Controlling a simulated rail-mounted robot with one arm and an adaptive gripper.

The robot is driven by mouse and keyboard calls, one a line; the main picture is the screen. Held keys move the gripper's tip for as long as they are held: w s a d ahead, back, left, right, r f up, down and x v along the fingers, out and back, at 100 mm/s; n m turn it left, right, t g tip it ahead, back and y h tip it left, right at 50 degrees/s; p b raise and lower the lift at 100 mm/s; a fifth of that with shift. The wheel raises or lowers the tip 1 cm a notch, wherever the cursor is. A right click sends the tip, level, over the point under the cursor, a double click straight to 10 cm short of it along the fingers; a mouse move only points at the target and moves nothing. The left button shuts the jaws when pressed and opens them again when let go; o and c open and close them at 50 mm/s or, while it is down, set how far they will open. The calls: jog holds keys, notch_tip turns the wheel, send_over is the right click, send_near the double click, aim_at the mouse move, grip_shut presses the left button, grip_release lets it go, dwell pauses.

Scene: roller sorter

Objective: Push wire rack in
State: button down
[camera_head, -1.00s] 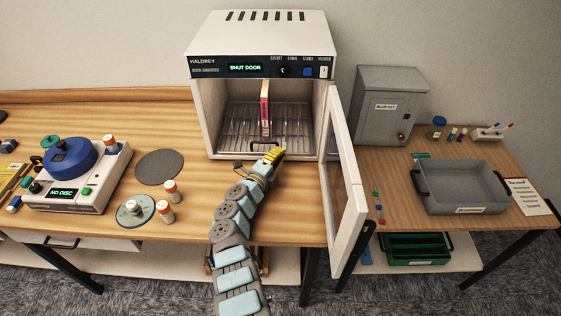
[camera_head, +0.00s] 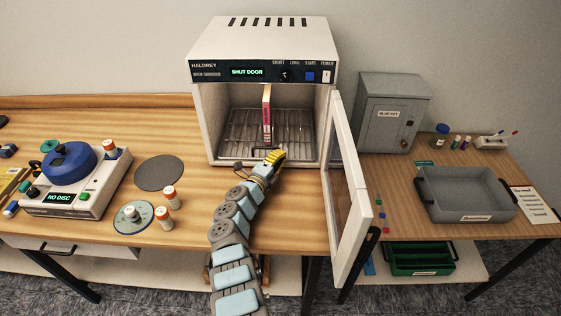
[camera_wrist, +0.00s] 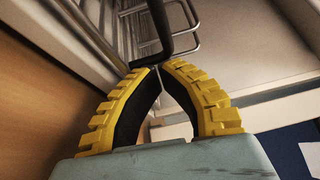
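The wire rack (camera_head: 240,135) lies inside the open white cabinet (camera_head: 204,120), on its floor. A slim pink and white box (camera_head: 267,115) stands upright on the rack. My gripper (camera_head: 272,157), with yellow fingers, is low at the front of the chamber, by the rack's front edge. In the wrist view my fingertips (camera_wrist: 157,68) are drawn together right at the rack's black handle (camera_wrist: 160,25). The tips look in contact with the handle's bar or just short of it; I see nothing clearly clasped between them. The rack's wires (camera_wrist: 95,30) run along the upper left there.
The cabinet's glass door (camera_head: 347,190) stands open to the right of my arm. The cabinet's display (camera_head: 247,72) reads "SHUT DOOR". A grey locker (camera_head: 393,110) and grey tray (camera_head: 465,195) are farther right. A white disc machine (camera_head: 75,185) and several small bottles are left.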

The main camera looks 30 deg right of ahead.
jog(key=shift+w+d+f+b, duration=0.2)
jog(key=shift+w+f+b, duration=0.15)
jog(key=shift+b, duration=0.1)
jog(key=shift+w+d+r+b, duration=0.25)
jog(key=shift+w+b, duration=0.2)
jog(key=shift+b, duration=0.3)
jog(key=shift+r+p, duration=0.15)
jog(key=shift+p, duration=0.15)
jog(key=shift+s+r+p, duration=0.1)
jog(key=shift+s+p, duration=0.05)
jog(key=shift+p, duration=0.2)
jog(key=s+p, duration=0.2)
jog(key=s+a+p, duration=0.1)
jog(key=p, duration=0.1)
jog(key=shift+s+p, duration=0.35)
jog(key=v, duration=0.1)
jog(key=p+v, duration=0.1)
jog(key=v, duration=0.1)
jog(key=shift+f+p, duration=0.2)
jog(key=shift+p, duration=0.1)
jog(key=shift+p+v, duration=0.95)
jog(key=shift+v, duration=2.45)
jog(key=shift+f, duration=0.1)
